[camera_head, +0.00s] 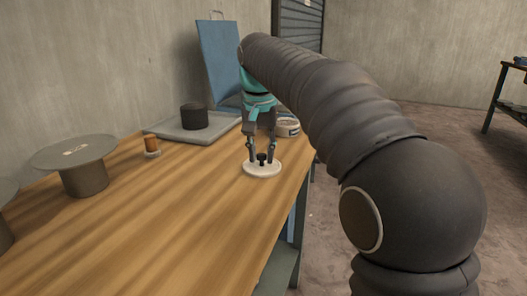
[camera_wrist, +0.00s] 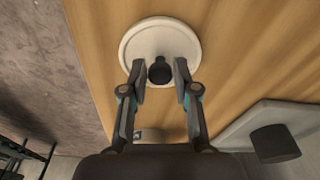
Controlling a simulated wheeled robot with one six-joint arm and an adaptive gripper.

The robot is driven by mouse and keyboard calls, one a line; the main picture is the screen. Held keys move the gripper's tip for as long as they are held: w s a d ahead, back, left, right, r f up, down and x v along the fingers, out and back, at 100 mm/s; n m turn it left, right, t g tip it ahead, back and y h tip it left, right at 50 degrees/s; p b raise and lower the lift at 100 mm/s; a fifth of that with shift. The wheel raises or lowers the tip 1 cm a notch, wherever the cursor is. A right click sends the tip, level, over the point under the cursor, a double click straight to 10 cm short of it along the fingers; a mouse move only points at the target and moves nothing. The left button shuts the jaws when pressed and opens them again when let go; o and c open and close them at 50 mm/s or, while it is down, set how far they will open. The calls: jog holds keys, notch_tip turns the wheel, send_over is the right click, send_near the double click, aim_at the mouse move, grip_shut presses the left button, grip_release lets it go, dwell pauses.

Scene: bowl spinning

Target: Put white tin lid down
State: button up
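The white tin lid (camera_head: 262,172) is a flat round disc with a black knob (camera_head: 262,158), and it appears to lie flat on the wooden table near its right edge. My gripper (camera_head: 262,162) is above it, pointing down, with one finger on each side of the knob. Gaps show between the fingers and the knob, so the gripper looks open. In the wrist view the lid (camera_wrist: 160,42) is beyond the fingertips (camera_wrist: 160,75), with the knob between them. A round white tin (camera_head: 287,128) stands behind my gripper, partly hidden by it.
A grey tray (camera_head: 222,132) with a black cylinder (camera_head: 194,117) is at the back. A blue board (camera_head: 218,62) leans behind it. A small orange spool (camera_head: 152,146) and a grey round turntable (camera_head: 75,152) stand left. The front of the wooden table (camera_head: 170,230) is clear.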

aim_at(261, 169)
jog(key=shift+o, duration=1)
notch_tip(261, 169, up, 12)
jog(key=s+p, duration=0.1)
jog(key=p, duration=0.1)
jog(key=shift+s+a+r, duration=0.15)
jog(key=shift+s, duration=0.05)
jog(key=s+d+f+t, duration=0.1)
jog(key=s+d+f, duration=0.1)
jog(key=s+d, duration=0.35)
jog(key=s+d+f+n+t, duration=0.1)
jog(key=s+d+f, duration=0.5)
jog(key=s+f, duration=0.4)
jog(key=s+d+f+t, duration=0.2)
jog(key=s+d+f, duration=0.4)
jog(key=s+f, duration=0.5)
jog(key=shift+f+n, duration=0.4)
jog(key=shift+f, duration=0.5)
